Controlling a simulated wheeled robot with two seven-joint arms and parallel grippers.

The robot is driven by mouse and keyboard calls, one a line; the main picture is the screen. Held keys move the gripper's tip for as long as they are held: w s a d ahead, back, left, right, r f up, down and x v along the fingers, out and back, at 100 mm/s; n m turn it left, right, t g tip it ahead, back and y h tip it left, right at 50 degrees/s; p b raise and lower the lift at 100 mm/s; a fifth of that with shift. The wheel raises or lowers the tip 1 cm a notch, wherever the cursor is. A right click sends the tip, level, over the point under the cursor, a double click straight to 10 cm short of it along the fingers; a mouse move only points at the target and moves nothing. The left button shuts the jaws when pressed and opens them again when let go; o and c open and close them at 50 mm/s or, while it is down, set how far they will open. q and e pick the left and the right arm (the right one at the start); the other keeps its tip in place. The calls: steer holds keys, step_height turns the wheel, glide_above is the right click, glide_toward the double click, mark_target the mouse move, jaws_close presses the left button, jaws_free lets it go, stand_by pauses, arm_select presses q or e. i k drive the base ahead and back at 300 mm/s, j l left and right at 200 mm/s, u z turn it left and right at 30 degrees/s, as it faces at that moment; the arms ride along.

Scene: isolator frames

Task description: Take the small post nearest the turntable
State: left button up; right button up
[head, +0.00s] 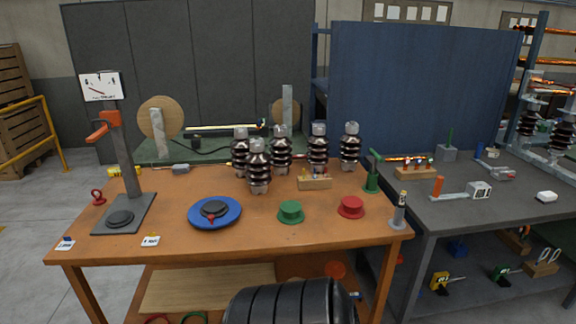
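Several small dark-brown ribbed posts with silver end caps stand upright in a group on the orange-brown table (150,215) in the head view. The turntable (230,219) is a blue disc with a dark centre and a small red part, lying left of the middle of the table. The front post (259,168) stands just behind and right of the turntable and looks nearest to it. The other posts are a back left one (240,146), a middle one (281,149), and two to the right (318,150) (350,147). Neither of my grippers is in view.
A grey stand with an orange arm (125,165) rises at the table's left. Green (291,212) and red (351,207) round pieces lie in front of the posts. A wooden block (314,183) sits behind them. A dark grey bench (470,210) adjoins at right.

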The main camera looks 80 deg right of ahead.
mark_target(257, 166)
steer(key=z, duration=2.5)
steer(key=i+l+z, duration=0.15)
steer(key=i, duration=0.25)
steer(key=i+l+z, duration=0.15)
steer(key=i, duration=0.3)
